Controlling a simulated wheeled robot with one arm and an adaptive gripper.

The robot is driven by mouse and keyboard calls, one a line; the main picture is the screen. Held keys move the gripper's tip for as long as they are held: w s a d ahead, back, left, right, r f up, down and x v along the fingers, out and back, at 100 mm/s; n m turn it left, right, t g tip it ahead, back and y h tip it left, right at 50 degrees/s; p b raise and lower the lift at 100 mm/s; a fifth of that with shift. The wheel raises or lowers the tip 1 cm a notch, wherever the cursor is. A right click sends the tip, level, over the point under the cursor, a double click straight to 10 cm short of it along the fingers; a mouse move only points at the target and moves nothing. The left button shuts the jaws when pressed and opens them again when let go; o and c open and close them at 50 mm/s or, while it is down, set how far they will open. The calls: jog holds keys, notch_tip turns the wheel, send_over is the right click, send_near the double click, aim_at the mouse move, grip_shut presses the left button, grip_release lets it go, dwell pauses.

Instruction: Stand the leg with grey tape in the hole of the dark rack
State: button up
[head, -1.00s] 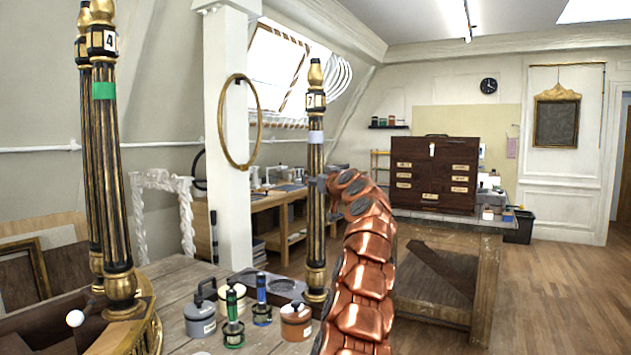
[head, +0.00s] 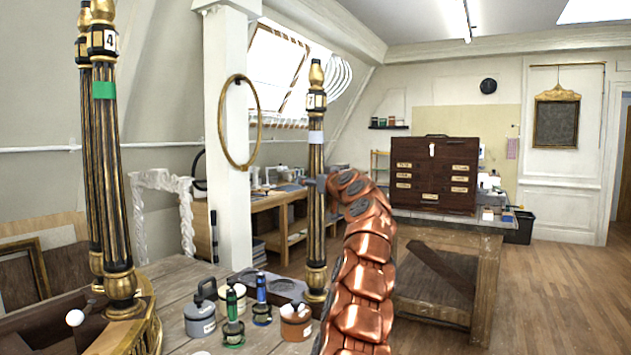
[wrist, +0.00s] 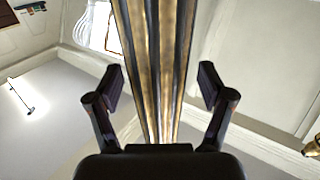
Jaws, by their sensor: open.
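The leg with grey tape (head: 316,137) is dark and gilt, carries a label 7, and stands upright. Its gilt foot is at the right end of the dark rack (head: 246,277), a low dark block with round recesses. A pot partly covers that area, so I cannot tell how deep the foot sits. My gripper (head: 319,184) is at the leg's mid-height. In the wrist view, the leg (wrist: 160,50) runs between the two spread fingers of my gripper (wrist: 161,85), with gaps on both sides.
Legs with label 4 and green tape (head: 104,90) stand left on a gilt frame (head: 152,330). Open floor lies right.

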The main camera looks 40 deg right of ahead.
jog(key=v, duration=1.2)
dwell(1.5)
